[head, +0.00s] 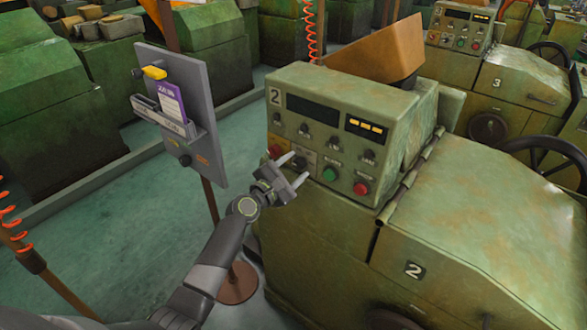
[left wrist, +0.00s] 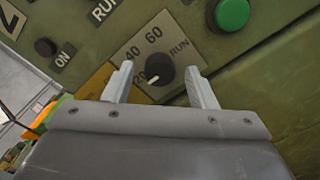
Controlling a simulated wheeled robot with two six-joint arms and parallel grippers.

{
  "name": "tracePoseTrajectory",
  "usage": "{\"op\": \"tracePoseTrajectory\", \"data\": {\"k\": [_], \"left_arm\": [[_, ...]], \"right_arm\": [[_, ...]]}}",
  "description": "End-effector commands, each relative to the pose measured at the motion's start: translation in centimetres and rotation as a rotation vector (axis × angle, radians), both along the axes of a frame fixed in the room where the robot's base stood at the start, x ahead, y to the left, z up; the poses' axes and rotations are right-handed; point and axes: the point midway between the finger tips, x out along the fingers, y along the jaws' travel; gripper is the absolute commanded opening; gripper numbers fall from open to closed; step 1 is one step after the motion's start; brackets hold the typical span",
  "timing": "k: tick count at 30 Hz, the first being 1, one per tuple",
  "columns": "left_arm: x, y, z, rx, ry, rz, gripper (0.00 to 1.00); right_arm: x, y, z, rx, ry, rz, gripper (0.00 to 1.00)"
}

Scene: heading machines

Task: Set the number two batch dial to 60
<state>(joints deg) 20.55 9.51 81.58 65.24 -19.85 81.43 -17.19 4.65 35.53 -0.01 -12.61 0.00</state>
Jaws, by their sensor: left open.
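The green number two machine's control panel (head: 318,118) stands in the middle of the head view. In the left wrist view the batch dial (left wrist: 159,70) is a round black knob on a pale plate marked 40, 60 and RUN, with another mark partly hidden at the lower left. A short white line on the knob points down and left, towards that mark. My left gripper (head: 297,167) is open at the panel's lower row. Its fingers (left wrist: 159,82) stand apart on either side of the dial; I cannot tell whether they touch it. My right gripper is not in view.
A green button (left wrist: 231,14) sits close to the right of the dial, and a red button (head: 361,188) lies farther right. A black ON knob (left wrist: 46,47) is to the left. A grey board (head: 207,97) on a post stands left of the machine.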

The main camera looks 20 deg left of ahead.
Motion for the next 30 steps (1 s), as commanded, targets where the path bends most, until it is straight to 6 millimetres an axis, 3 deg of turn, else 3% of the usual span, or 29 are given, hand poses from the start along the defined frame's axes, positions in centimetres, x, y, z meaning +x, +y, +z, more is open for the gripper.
{"op": "tracePoseTrajectory", "data": {"k": [5,15,30], "left_arm": [[0.00,-0.01,0.01,0.000,0.000,0.000,0.52],[-0.03,0.00,0.01,0.000,0.000,0.000,0.08],[-0.04,-0.01,-0.16,0.125,-0.046,-0.001,0.07]], "right_arm": [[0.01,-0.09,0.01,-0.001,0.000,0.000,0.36],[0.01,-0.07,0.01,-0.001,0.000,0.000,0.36],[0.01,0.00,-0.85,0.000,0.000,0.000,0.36]]}}
